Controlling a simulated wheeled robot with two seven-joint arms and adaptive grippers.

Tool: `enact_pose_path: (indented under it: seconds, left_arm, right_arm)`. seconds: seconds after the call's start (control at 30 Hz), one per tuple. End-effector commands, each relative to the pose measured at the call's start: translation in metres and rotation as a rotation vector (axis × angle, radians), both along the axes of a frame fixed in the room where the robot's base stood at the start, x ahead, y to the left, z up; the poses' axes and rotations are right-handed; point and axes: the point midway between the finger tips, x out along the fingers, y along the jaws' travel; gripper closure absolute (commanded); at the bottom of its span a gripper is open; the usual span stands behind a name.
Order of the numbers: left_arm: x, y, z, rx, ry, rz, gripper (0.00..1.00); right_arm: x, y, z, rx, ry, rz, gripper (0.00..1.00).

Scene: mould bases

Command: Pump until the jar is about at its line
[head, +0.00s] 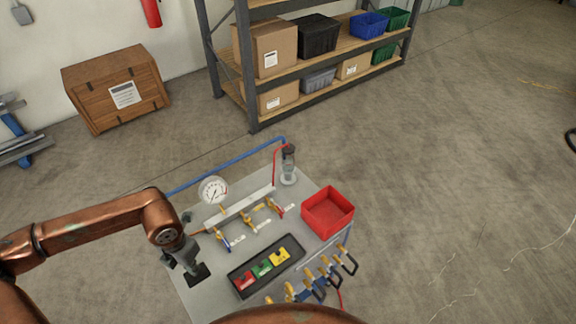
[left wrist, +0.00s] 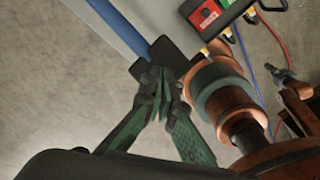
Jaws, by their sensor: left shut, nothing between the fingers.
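The jar (head: 289,166) is a small clear cylinder with a dark top, at the back of the grey bench plate. Its line and level are too small to make out. My left gripper (head: 184,263) is shut and empty at the bench's left side, beside a black pad (head: 200,275). In the left wrist view its dark green fingers (left wrist: 160,84) are together at a black block (left wrist: 174,57) with a blue bar (left wrist: 122,27) running to it. I cannot tell whether they touch it. No pump can be made out for certain.
A red bin (head: 328,212) is at the right. A black tray (head: 240,284) holds red, green and yellow blocks.

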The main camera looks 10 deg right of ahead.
Motion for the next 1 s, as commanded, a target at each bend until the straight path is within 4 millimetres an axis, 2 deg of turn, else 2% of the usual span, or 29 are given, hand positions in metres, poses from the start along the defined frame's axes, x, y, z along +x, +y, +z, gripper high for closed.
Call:
enact_pose_path:
  seconds: [0.4,1.0]
  left_arm:
    - [0.000,0.000,-0.003,0.000,0.000,0.000,1.00]
    - [0.000,0.000,-0.067,0.001,0.002,0.000,1.00]
  right_arm:
    - [0.000,0.003,-0.003,0.003,0.000,-0.001,1.00]
    - [-0.005,0.002,-0.060,0.003,0.009,-0.001,1.00]
